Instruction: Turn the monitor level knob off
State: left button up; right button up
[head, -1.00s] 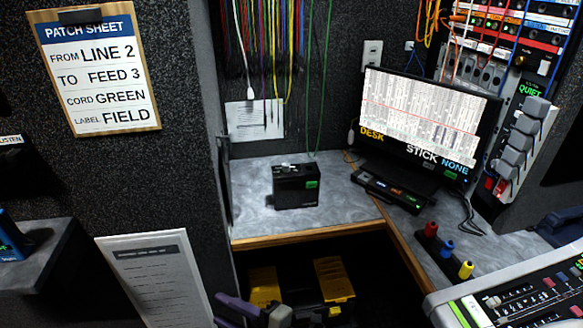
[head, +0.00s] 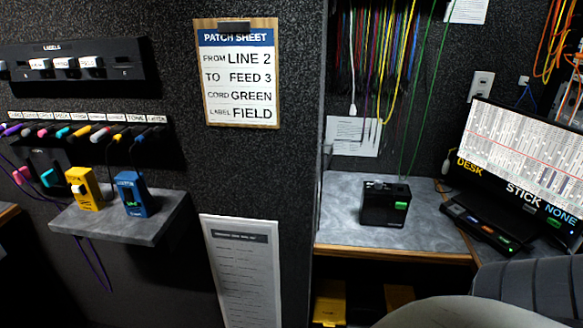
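I cannot make out a knob labelled monitor level in the head view. A black box (head: 384,207) with a small green lit display and small raised parts on its top stands upright on the grey corner desk. A yellow box (head: 87,190) with a white part on its front stands on the small left shelf, beside a blue box (head: 131,195) with a green readout. Neither of my grippers is in the picture.
The shelf (head: 150,218) juts from the dark wall under a row of coloured plugs (head: 100,131). A patch sheet clipboard (head: 237,80) hangs at the centre. A monitor (head: 520,160) stands at right. A grey chair (head: 535,290) blocks the lower right.

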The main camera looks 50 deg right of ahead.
aim_at(378, 183)
jog(key=u, duration=0.65)
jog(key=i, duration=1.05)
jog(key=z, duration=2.75)
